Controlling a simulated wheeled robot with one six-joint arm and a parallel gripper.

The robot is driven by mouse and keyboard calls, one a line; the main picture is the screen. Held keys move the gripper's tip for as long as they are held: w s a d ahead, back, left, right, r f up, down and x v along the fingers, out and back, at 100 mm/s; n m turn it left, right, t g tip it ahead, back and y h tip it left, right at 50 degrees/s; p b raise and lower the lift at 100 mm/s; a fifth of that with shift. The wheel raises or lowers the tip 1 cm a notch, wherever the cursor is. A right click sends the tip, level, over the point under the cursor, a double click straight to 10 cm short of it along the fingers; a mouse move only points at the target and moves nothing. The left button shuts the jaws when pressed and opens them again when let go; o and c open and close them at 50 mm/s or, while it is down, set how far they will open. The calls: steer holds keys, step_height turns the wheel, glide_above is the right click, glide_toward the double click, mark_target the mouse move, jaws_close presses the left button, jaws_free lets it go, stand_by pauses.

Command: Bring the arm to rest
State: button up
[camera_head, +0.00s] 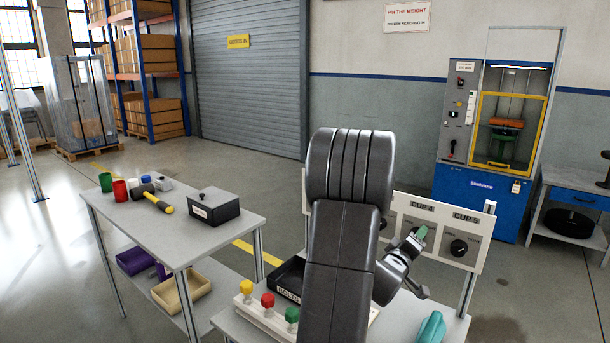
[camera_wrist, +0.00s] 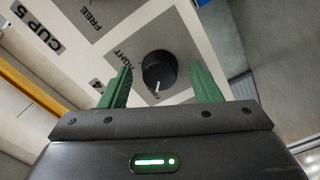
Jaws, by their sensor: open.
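My gripper (camera_wrist: 162,92) shows in the wrist view with its two green fingers spread apart and nothing between them. Beyond the fingers is a black knob (camera_wrist: 159,71) on a white panel, its white pointer line near the word TIGHT. In the head view my arm rises in front of the panel (camera_head: 484,261), and my gripper (camera_head: 418,236) is partly hidden by my own wrist. The panel carries the labels CUP 4 and CUP 5. The CUP 5 knob (camera_head: 458,248) is in plain view; the other knob is hidden behind my gripper.
The near bench holds a black BOLTS tray (camera_head: 289,277), yellow, red and green knobs, and a teal object (camera_head: 431,327). A left table (camera_head: 178,222) holds cups, a hammer (camera_head: 157,202) and a black box (camera_head: 214,207). A blue test machine (camera_head: 476,205) stands back right. Open floor lies behind.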

steer(key=m+b, duration=0.3)
steer(key=m, duration=0.9)
steer(key=shift+w+a+f, duration=0.1)
stand_by(0.5)
